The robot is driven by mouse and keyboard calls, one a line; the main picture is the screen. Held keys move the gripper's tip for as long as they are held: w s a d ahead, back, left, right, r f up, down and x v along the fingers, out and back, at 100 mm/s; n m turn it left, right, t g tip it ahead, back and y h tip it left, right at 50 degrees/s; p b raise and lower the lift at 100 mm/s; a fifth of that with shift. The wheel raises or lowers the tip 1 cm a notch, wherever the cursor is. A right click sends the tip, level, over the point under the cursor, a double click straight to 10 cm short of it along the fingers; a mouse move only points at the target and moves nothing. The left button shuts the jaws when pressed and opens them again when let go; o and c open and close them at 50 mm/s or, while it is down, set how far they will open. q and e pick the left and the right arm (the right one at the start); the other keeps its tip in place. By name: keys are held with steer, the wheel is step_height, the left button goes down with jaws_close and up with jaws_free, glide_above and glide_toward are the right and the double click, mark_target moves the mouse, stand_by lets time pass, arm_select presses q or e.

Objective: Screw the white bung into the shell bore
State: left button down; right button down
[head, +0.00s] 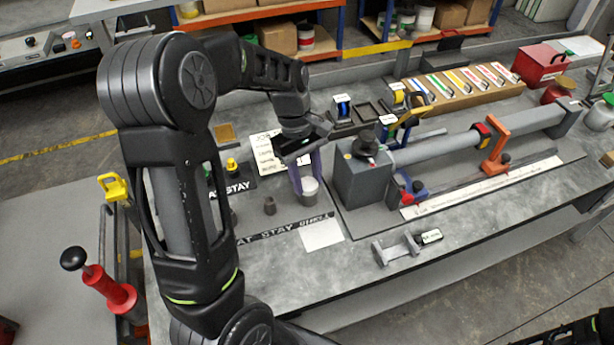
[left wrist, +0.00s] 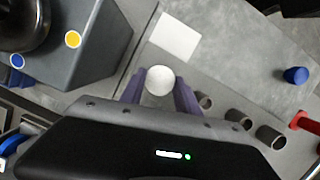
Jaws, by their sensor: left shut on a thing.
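My left gripper (head: 306,182) reaches down from the upper left over the bench, with purple fingers. It is shut on the white bung (head: 310,187), a pale round piece whose top shows between the fingers. In the left wrist view the bung (left wrist: 160,80) is a white disc between the purple fingertips of the left gripper (left wrist: 160,88). The bung's lower part is hidden, and I cannot tell whether it touches anything beneath. The shell bore cannot be made out for certain. My right gripper is not in view.
A dark grey block (head: 362,180) stands right of the gripper, with a long grey tube (head: 440,148) and an orange clamp (head: 494,145). A white card (head: 321,234) lies in front. Several small hollow stubs (left wrist: 270,137) stand nearby.

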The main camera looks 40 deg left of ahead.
arm_select(q)
steer(key=m, duration=0.3)
steer(key=shift+w+g, duration=0.1)
steer(key=shift+g, duration=0.3)
steer(key=shift+m, duration=0.3)
steer(key=shift+y, duration=0.3)
steer(key=m+g, duration=0.1)
steer(key=m, duration=0.3)
steer(key=shift+d+m+y, duration=0.1)
steer(key=shift+m+y, duration=0.2)
steer(key=shift+y, duration=0.1)
steer(key=c, duration=1.1)
jaws_free()
